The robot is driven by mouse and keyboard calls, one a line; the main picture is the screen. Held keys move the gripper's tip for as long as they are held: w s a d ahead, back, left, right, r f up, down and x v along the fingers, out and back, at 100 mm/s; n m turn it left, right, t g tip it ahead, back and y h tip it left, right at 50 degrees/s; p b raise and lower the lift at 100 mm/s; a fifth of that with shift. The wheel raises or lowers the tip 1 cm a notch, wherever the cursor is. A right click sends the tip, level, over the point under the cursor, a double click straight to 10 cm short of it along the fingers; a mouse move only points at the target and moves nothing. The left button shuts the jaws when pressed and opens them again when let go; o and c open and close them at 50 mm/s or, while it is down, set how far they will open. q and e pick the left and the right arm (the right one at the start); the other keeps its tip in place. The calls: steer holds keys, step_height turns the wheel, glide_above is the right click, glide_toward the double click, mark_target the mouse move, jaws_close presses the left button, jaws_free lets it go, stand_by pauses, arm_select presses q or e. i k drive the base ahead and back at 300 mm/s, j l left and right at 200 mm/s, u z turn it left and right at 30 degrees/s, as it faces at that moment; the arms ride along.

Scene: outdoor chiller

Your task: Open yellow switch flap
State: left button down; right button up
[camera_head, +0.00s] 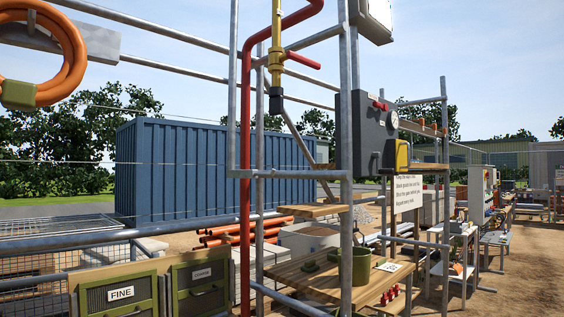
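A yellow switch flap (403,154) sits on the lower right of a grey control box (366,125), right of the picture's middle. The box is mounted on a metal pipe frame and seen at an angle. The flap looks shut, but it is small and seen partly from the side. Neither of my grippers shows in the head view.
Upright scaffold pipes (346,220) and a red pipe (245,190) stand left of the box. A wooden shelf (305,279) with a green pot (361,265) is below it. Bare ground (520,270) is open at the right.

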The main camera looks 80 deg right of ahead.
mark_target(403, 147)
steer(key=z, duration=3.5)
steer(key=i+l, duration=0.2)
steer(key=i, duration=0.15)
steer(key=i+l, duration=0.15)
steer(key=i, duration=0.15)
